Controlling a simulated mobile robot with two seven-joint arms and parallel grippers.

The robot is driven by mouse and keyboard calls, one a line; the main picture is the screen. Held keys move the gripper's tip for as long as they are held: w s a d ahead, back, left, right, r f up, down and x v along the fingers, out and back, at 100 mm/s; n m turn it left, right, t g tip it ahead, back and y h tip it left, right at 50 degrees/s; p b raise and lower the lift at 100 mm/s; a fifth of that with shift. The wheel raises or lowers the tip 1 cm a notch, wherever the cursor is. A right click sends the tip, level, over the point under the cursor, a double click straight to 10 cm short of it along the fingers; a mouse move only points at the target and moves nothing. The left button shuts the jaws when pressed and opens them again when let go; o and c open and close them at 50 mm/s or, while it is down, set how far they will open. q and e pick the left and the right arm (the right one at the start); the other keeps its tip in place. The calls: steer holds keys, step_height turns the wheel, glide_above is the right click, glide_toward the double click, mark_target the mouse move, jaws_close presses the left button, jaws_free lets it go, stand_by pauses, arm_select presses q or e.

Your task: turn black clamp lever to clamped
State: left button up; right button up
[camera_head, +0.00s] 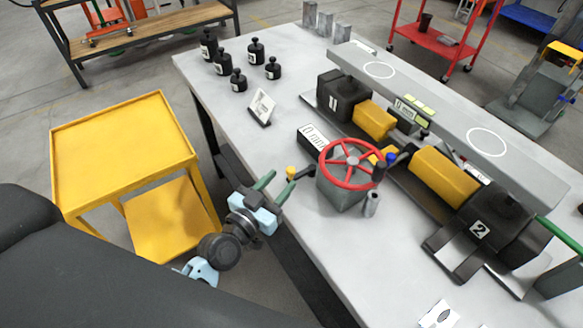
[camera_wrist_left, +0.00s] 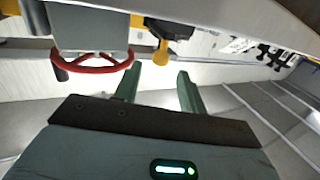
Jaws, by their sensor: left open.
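A short black lever with a yellow ball end (camera_head: 291,172) sticks out to the left from the grey handwheel housing (camera_head: 340,192); I take it for the clamp lever. It also shows in the left wrist view, its yellow ball (camera_wrist_left: 160,54) hanging just beyond the fingertips. The red handwheel (camera_head: 350,185) sits on top of the housing. My left gripper (camera_head: 278,186) is open and empty beside the table edge, its two green fingers pointing toward the lever. In the left wrist view the open fingers (camera_wrist_left: 158,72) frame the ball without visibly touching it. My right gripper is out of view.
A blue-tipped black lever (camera_head: 391,158) stands behind the wheel. Several black weights (camera_head: 222,62) stand at the table's far left. A yellow cart (camera_head: 120,135) is left of my arm.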

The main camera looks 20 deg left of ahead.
mark_target(288, 173)
arm_select(q)
steer(key=shift+x, duration=2.75)
steer(key=shift+c, duration=0.3)
jaws_close()
